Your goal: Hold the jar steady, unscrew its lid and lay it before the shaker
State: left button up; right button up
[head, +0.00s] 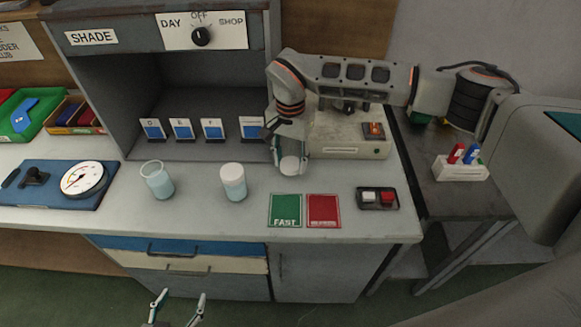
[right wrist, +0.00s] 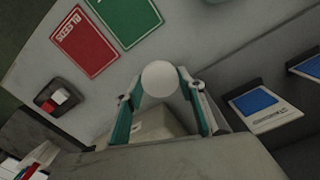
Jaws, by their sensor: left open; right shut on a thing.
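One jar (head: 157,184) holds pale blue liquid and has an open-looking top. A second jar (head: 233,190) to its right has a white lid (head: 232,171). My right gripper (head: 290,160) is shut on a white round thing that looks like a lid, close above or on the bench before a beige box that looks like the shaker (head: 345,142). The lid (right wrist: 160,78) shows between the fingertips in the right wrist view. Whether it touches the bench is unclear. My left gripper (head: 178,305) is open and empty, low in front of the drawers, away from both jars.
A green card (head: 285,210) and a red card (head: 323,210) lie before the right gripper. A two-button box (head: 377,198) is right of them. A round gauge (head: 84,179) lies at left. Several swatch cards stand in the shade booth (head: 175,85). Bench between the jars is clear.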

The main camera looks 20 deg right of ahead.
aim_at(290, 164)
notch_tip(290, 164, down, 3)
jog(key=shift+f, duration=0.2)
jog(key=shift+f, duration=0.2)
jog(key=o, duration=1.2)
jog(key=shift+r, duration=0.1)
jog(key=shift+r, duration=0.2)
notch_tip(290, 164, up, 12)
